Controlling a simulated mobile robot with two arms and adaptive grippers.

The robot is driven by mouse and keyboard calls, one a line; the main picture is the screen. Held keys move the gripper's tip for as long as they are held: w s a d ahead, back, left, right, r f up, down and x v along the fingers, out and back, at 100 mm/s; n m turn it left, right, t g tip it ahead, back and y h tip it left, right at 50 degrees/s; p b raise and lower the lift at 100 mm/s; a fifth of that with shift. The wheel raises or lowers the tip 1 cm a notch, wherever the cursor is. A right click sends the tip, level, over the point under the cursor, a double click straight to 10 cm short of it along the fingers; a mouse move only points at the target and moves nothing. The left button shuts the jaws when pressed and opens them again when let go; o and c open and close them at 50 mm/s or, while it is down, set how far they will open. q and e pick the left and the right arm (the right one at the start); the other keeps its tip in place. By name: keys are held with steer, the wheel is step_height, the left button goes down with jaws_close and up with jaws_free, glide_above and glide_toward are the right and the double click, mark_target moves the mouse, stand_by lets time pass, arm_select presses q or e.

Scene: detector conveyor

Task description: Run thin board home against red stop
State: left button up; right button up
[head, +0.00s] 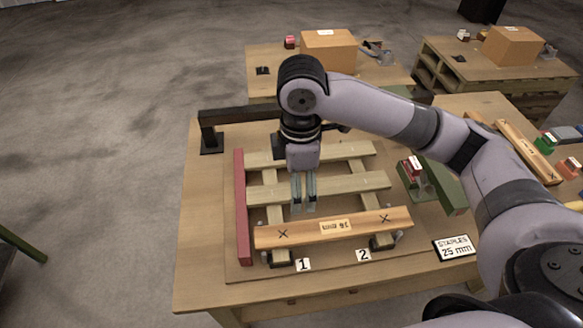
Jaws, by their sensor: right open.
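The red stop (242,215) is a long upright strip along the frame's left side. The board's left end is close to the stop's front part, with what looks like a narrow gap. My right gripper (304,208) points down just behind the board, left of its middle. Its fingers are slightly apart and nothing shows between them. I cannot tell whether they touch the board. My left gripper is not in view.
Small dark clamps with number cards 1 (303,265) and 2 (363,255) sit along the front. A staples sign (454,246) lies at the right. A black bracket (240,117) stands behind the frame. A green stand with a red-topped item (411,168) is on the right.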

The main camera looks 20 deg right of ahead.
steer(key=s, duration=0.1)
glide_above(298, 232)
step_height(298, 232, down, 7)
step_height(298, 232, down, 10)
steer(key=shift+f+p, duration=0.1)
steer(key=shift+p, duration=0.45)
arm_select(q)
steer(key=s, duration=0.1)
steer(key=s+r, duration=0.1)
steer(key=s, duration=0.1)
arm_select(e)
steer(key=shift+c, duration=0.5)
